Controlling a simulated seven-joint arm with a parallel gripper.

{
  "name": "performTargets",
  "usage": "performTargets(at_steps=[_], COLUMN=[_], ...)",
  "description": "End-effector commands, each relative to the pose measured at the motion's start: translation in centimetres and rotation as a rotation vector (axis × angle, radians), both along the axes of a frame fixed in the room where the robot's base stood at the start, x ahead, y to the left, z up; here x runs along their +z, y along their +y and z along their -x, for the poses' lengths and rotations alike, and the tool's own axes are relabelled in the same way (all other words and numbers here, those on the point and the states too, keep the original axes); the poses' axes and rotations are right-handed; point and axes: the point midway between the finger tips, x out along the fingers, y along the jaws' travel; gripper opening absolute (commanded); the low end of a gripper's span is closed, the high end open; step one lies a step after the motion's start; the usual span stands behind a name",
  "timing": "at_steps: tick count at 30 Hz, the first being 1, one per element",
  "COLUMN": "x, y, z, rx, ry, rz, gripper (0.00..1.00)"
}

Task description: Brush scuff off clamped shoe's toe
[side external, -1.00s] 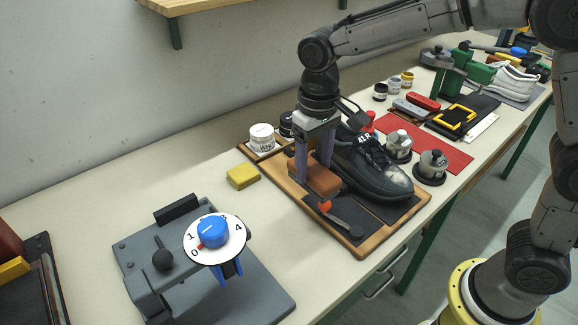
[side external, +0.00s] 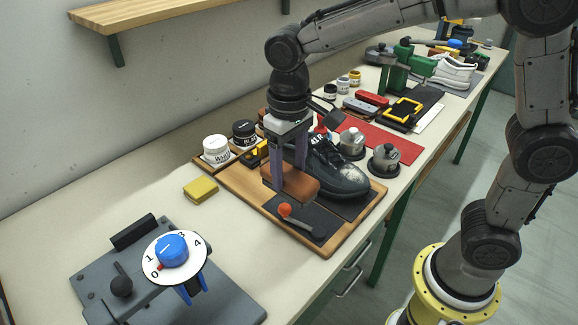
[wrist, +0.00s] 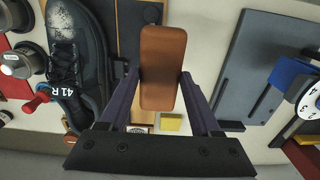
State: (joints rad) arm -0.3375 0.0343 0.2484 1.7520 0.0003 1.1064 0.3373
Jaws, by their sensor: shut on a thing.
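The black shoe (side external: 338,172) is on the wooden board (side external: 226,188), with a pale scuffed patch on its toe, which points toward the front right. It also shows at the left of the wrist view (wrist: 84,58), with a "41 R" mark. My gripper (side external: 288,180) points down beside the shoe, on its left, shut on a brown brush (side external: 303,187). In the wrist view, the brush (wrist: 163,68) lies between the purple fingers, apart from the shoe. Its bristles cannot be made out. A clamp lever with an orange ball (side external: 284,210) is at the board's front.
Two metal dispensers (side external: 385,160) stand right of the shoe on or near a red mat (side external: 405,148). White (side external: 216,150) and black jars stand behind left. A yellow sponge (side external: 200,188) and a grey device with a blue dial (side external: 173,250) lie left. Bench between them is clear.

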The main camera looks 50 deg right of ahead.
Motion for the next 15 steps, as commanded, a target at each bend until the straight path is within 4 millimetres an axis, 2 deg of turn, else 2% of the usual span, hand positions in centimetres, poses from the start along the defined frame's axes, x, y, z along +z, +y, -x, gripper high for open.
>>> performTargets(at_steps=[5,8,11,15], x=[0.0,-0.9,-0.7,-0.1], y=[0.1,0.1,-1.5,-4.8], z=[-0.2,0.3,1.5,3.5], rx=[-0.025,-0.073,-0.175,-0.344], ry=[-0.043,-0.075,-0.118,-0.17], rz=[-0.042,-0.072,-0.099,-0.121], gripper=[0.2,0.2,0.2,0.2])
